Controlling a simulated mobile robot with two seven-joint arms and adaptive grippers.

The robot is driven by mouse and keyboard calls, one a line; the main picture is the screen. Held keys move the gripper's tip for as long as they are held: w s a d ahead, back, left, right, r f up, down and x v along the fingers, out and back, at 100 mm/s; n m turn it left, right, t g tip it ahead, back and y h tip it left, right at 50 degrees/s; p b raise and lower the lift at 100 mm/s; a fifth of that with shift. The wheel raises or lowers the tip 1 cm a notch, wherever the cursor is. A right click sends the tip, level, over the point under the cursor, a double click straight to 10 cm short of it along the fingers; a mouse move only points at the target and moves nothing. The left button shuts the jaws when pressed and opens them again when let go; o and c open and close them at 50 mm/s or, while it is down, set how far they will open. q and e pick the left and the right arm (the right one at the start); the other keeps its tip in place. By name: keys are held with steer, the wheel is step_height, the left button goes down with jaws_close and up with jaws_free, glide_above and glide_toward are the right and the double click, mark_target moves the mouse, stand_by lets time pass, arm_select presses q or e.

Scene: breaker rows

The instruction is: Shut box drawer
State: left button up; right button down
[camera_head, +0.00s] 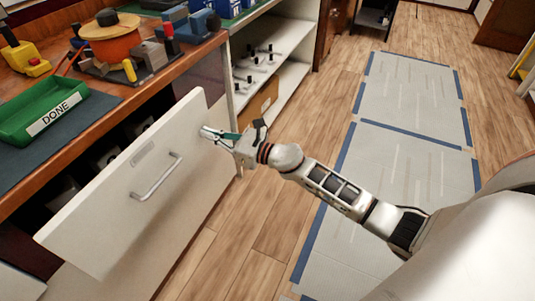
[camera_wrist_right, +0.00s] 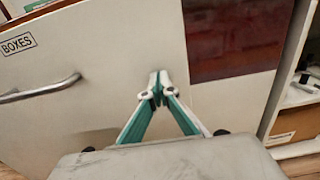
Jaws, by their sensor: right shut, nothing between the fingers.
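The box drawer (camera_head: 105,205) stands pulled out from under the bench, with a white front and a metal bar handle (camera_head: 157,178). In the wrist view the drawer front (camera_wrist_right: 105,75) carries a BOXES label (camera_wrist_right: 18,44), and its handle (camera_wrist_right: 38,90) is at the left. My right gripper (camera_head: 206,132) is shut and empty at the right end of the drawer front. Its fingertips (camera_wrist_right: 159,77) point at the white front, right of the handle; I cannot tell whether they touch. The drawer's inside is mostly hidden. My left gripper is out of view.
The wooden bench above the drawer bears a green DONE tray (camera_head: 40,112) and an orange spool (camera_head: 110,38). White shelves (camera_head: 272,60) with small parts stand to the right of the drawer. The wood floor (camera_head: 255,235) in front is clear, with a grey taped mat (camera_head: 400,180) further right.

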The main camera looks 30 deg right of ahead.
steer(key=x, duration=0.3)
steer(key=b+x, duration=0.1)
steer(key=x, duration=0.1)
steer(key=shift+f, duration=0.25)
steer(key=b+x, duration=0.1)
steer(key=x, duration=0.3)
steer(key=shift+w+a, duration=0.15)
steer(key=shift+w+a+r, duration=0.15)
steer(key=shift+w+a, duration=0.25)
steer(key=shift+w, duration=0.2)
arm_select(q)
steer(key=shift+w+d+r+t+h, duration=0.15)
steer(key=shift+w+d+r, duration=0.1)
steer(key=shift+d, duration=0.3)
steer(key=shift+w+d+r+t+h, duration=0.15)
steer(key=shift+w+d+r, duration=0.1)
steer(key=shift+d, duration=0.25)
arm_select(e)
steer(key=shift+r, duration=0.15)
steer(key=shift+r, duration=0.15)
